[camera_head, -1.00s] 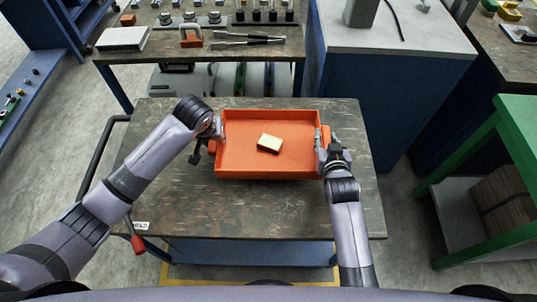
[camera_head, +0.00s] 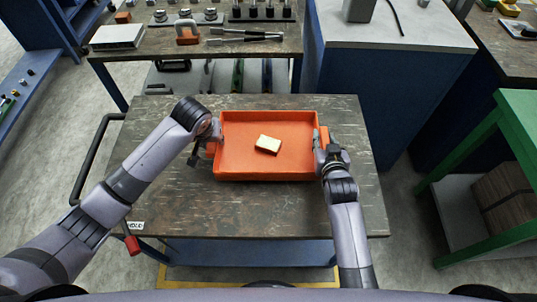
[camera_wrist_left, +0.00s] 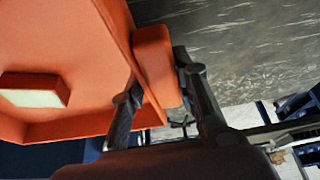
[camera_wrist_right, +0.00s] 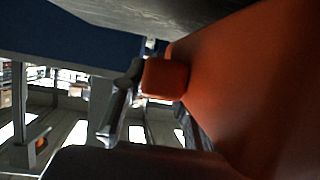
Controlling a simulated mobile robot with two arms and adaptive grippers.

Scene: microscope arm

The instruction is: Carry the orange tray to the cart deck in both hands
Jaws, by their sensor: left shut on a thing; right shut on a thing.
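The orange tray (camera_head: 268,172) is over the dark, worn cart deck (camera_head: 285,215), toward its back half. It looks level; I cannot tell whether it touches the deck. A small cream-topped block (camera_head: 268,144) lies inside it. My left gripper (camera_head: 207,147) is shut on the tray's left handle, and the left wrist view shows that orange handle (camera_wrist_left: 155,65) between the fingers. My right gripper (camera_head: 321,150) is shut on the right handle. In the right wrist view the handle's end (camera_wrist_right: 165,78) shows at the fingers, which are partly hidden.
A workbench (camera_head: 200,60) with tools stands behind the cart. A blue cabinet with a grey top (camera_head: 395,36) is at the back right, and a green-framed stand (camera_head: 490,215) is at the right. The deck's front part is clear. A black push handle (camera_head: 95,165) is at the cart's left.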

